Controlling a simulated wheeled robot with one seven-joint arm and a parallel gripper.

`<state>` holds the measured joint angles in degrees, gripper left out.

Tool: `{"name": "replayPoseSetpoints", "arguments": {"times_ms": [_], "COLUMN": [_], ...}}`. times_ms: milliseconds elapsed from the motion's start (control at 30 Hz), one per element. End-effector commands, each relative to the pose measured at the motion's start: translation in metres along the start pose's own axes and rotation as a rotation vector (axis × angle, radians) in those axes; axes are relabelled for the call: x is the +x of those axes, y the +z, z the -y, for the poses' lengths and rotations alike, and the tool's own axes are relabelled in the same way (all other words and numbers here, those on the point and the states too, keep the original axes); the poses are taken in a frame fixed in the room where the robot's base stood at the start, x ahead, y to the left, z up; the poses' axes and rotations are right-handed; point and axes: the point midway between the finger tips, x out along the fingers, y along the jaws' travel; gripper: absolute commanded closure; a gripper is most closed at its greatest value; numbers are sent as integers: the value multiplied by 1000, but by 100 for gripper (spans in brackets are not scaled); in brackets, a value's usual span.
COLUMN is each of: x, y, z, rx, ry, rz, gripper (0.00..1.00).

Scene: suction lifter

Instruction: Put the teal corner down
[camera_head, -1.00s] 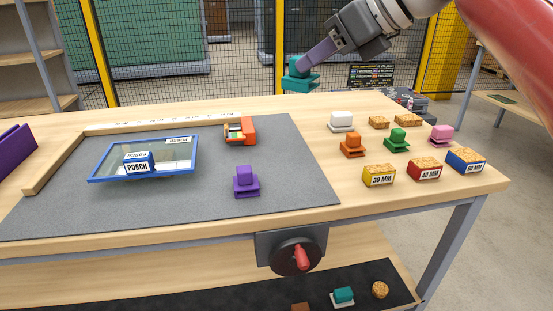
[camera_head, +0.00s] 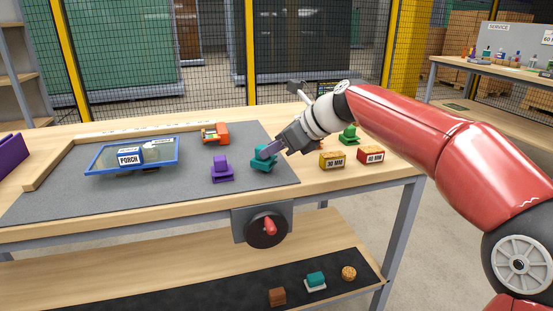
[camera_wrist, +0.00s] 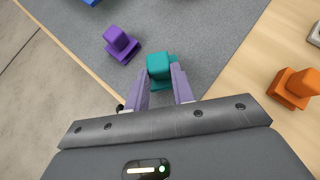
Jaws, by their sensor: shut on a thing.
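The teal corner (camera_head: 262,161) is a small stepped block at the right edge of the grey mat (camera_head: 100,205). My gripper (camera_head: 271,150) is shut on the teal corner from above and to the right. In the wrist view, the teal corner (camera_wrist: 160,68) sits between the two pale purple fingers of my gripper (camera_wrist: 165,85), over the mat. I cannot tell whether its base touches the mat. The purple corner (camera_head: 221,170) stands on the mat just left of the teal one, apart from it; it also shows in the wrist view (camera_wrist: 121,43).
A blue-framed glass pane (camera_head: 100,172) with a PORCH block (camera_head: 130,160) lies on the mat at left. Yellow (camera_head: 332,161) and red (camera_head: 371,155) labelled blocks and a green corner (camera_head: 349,136) stand on bare wood at right.

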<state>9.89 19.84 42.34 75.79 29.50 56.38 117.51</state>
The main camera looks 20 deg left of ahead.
Motion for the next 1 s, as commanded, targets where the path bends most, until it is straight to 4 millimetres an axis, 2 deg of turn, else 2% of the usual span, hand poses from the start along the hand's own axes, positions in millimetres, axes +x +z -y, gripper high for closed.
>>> {"name": "replayPoseSetpoints", "arguments": {"times_ms": [33, 67, 367, 400, 567, 867, 1000], "x": [10, 11, 11, 11, 11, 9, -6], "y": [-10, -10, -9, -10, -9, -8, -8], "z": [0, 0, 0, 0, 0, 1, 2], "rx": [1, 1, 1, 1, 1, 1, 2], "ry": [1, 0, 0, 0, 0, -1, -5], "rz": [-1, -1, -1, -1, -1, -1, -1], "gripper": [100, 100, 100, 73, 54, 54, 54]}}
